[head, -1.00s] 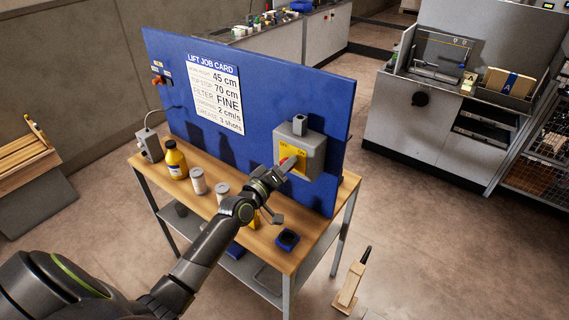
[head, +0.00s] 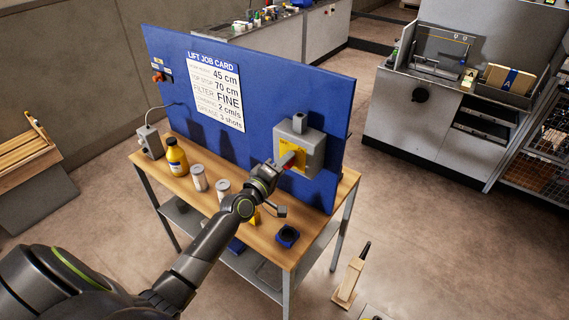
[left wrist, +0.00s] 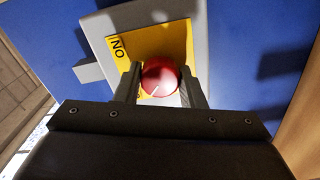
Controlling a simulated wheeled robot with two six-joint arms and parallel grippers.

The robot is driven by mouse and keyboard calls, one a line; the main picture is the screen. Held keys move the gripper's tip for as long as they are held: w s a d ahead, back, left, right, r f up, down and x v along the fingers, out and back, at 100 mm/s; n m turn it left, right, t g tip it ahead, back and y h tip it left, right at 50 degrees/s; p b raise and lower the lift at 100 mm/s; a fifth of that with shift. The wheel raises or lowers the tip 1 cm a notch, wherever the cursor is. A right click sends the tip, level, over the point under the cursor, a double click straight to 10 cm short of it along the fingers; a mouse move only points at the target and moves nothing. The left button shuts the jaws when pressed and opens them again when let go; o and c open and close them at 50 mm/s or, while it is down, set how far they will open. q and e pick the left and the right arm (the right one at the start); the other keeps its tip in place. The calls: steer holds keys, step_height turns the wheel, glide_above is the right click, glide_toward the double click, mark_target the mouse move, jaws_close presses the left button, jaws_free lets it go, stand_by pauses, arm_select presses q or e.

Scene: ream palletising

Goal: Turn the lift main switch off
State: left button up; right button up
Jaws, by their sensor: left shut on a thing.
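The lift main switch is a grey box (head: 311,150) with a yellow plate (head: 299,147), mounted on the blue board. Its red knob (left wrist: 160,77) sits between my left gripper's two fingers in the left wrist view. My left gripper (head: 284,165) is at the front of the box, shut on the red knob, and hides most of it in the head view. Lettering that reads "ON" shows on the yellow plate beside the knob in the left wrist view (left wrist: 118,48). My right gripper is not in view.
The blue board (head: 260,95) stands on a wooden bench (head: 262,238) and carries a job card (head: 215,90).

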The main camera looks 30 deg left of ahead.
arm_select(q)
steer(key=o, duration=1)
steer(key=shift+s, duration=0.1)
steer(key=s+a, duration=0.2)
steer(key=s, duration=1.5)
steer(key=shift+a+b, duration=0.2)
steer(key=shift+b, duration=0.1)
